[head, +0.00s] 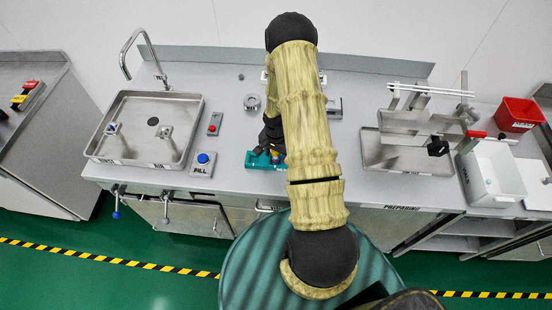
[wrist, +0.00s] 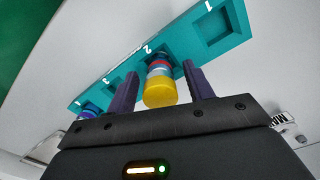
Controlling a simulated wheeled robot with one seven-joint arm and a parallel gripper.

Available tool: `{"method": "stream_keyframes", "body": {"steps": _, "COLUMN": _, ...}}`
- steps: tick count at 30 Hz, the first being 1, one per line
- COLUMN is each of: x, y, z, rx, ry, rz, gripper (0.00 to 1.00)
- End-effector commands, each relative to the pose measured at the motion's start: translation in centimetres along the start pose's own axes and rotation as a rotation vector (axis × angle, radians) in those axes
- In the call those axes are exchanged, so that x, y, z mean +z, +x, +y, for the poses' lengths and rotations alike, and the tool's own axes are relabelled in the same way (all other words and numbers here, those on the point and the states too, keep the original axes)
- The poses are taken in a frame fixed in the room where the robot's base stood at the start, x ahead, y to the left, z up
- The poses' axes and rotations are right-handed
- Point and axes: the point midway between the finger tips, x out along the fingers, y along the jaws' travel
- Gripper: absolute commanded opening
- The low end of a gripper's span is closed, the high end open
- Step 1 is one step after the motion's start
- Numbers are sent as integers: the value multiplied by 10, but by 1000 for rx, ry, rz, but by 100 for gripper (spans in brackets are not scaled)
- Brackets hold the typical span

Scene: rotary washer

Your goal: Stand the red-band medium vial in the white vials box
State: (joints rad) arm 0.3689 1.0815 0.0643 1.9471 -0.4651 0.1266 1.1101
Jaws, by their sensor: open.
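The teal rack (wrist: 112,74) with numbered slots fills the upper wrist view; in the head view the rack (head: 257,161) lies at the counter's front, partly behind my arm. The vial with a yellow cap, a thin red band and some blue (wrist: 160,88) stands in the slot by the "2". My gripper (wrist: 159,78) is open, with one finger on each side of this vial; contact cannot be told. In the head view my gripper (head: 268,142) is dark and mostly hidden over the rack. The white vials box (head: 493,172) stands at the far right of the counter.
A blue-topped vial (wrist: 88,112) sits at the rack's other end. Slot 1 (wrist: 212,36) is empty. A sink (head: 145,130) and a FILL button box (head: 203,162) are on the left. A metal apparatus (head: 410,150) and a red bin (head: 518,114) are on the right.

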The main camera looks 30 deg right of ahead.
Motion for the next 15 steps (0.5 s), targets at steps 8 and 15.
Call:
{"method": "stream_keyframes", "body": {"steps": 8, "x": 0, "y": 0, "z": 0, "rx": 0, "ry": 0, "rz": 0, "gripper": 40}}
{"method": "stream_keyframes", "body": {"steps": 15, "x": 0, "y": 0, "z": 0, "rx": 0, "ry": 0, "rz": 0, "gripper": 0}}
